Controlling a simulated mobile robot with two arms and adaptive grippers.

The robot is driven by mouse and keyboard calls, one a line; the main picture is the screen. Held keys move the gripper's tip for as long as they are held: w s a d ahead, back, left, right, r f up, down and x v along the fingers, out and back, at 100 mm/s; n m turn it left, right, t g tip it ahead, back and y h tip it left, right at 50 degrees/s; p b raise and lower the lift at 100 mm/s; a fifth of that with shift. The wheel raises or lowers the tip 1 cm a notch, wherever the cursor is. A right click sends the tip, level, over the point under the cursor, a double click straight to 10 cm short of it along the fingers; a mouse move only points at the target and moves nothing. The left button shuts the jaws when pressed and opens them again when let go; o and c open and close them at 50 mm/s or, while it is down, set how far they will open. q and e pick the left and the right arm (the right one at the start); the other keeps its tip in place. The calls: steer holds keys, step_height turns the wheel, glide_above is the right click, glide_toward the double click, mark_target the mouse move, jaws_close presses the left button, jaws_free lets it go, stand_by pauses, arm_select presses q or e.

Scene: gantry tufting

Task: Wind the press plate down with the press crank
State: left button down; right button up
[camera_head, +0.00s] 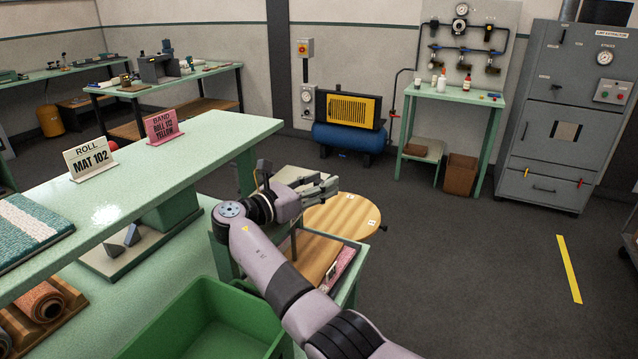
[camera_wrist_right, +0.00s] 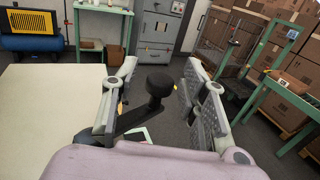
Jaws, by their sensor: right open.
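The press crank shows in the right wrist view as a black knob (camera_wrist_right: 158,84) on a dark, bent arm (camera_wrist_right: 130,122). My right gripper (camera_wrist_right: 160,68) is open, with one finger on each side of the knob; a gap shows on both sides. In the head view my right gripper (camera_head: 322,187) is above the press corner, and the crank there is hidden or too small to make out. A broad pale flat panel (camera_wrist_right: 45,115) lies left of the crank in the wrist view; I cannot tell whether it is the press plate. My left gripper is out of view.
A green bin (camera_head: 185,315) stands at front. A long green bench (camera_head: 190,150) with two signs is on the left.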

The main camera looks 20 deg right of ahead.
steer(key=v, duration=0.7)
steer(key=shift+a, duration=0.2)
steer(key=shift+s+f, duration=0.1)
steer(key=shift+s, duration=0.05)
